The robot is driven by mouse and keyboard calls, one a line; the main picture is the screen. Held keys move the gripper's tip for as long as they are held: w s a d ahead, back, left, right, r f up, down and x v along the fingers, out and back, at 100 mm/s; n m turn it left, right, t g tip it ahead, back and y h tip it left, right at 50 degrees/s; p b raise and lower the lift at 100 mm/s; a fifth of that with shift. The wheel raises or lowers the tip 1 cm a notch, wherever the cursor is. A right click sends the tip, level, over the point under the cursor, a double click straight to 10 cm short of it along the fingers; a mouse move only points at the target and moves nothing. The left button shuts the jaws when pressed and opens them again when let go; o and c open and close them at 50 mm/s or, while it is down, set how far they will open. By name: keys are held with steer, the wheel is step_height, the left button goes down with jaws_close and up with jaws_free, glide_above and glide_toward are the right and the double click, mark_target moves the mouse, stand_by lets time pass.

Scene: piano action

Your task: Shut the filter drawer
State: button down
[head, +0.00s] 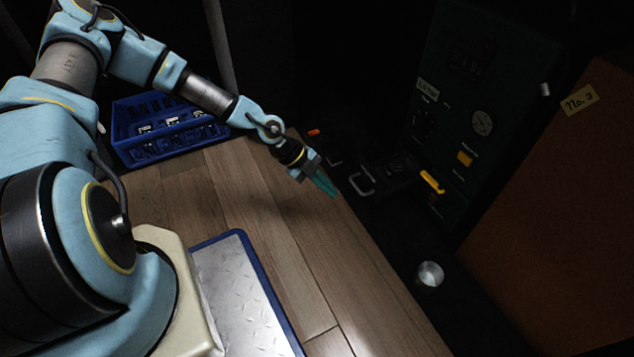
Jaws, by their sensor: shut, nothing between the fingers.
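The filter drawer (396,171) looks like a dark tray standing out from the front of a dark green machine (455,90). Its pale loop handle (362,181) faces my arm. The drawer is dim, so its contents and how far out it stands are hard to tell. My gripper (328,187), with teal fingers, is shut and empty. It is just left of the handle in the picture, with a small gap between them. The fingers point down and to the right.
A yellow lever (432,181) sits right of the drawer. A round gauge (482,122) is on the machine. A clear or metal cup (430,273) stands lower right. A brown panel (560,230) closes the right side. A blue bin (125,145) lies behind my arm.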

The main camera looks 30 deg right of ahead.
steer(key=d, duration=0.1)
steer(key=d+b, duration=0.1)
steer(key=d, duration=0.1)
steer(key=d+b, duration=0.1)
steer(key=shift+s+d+f, duration=0.15)
steer(key=shift+s+d, duration=0.15)
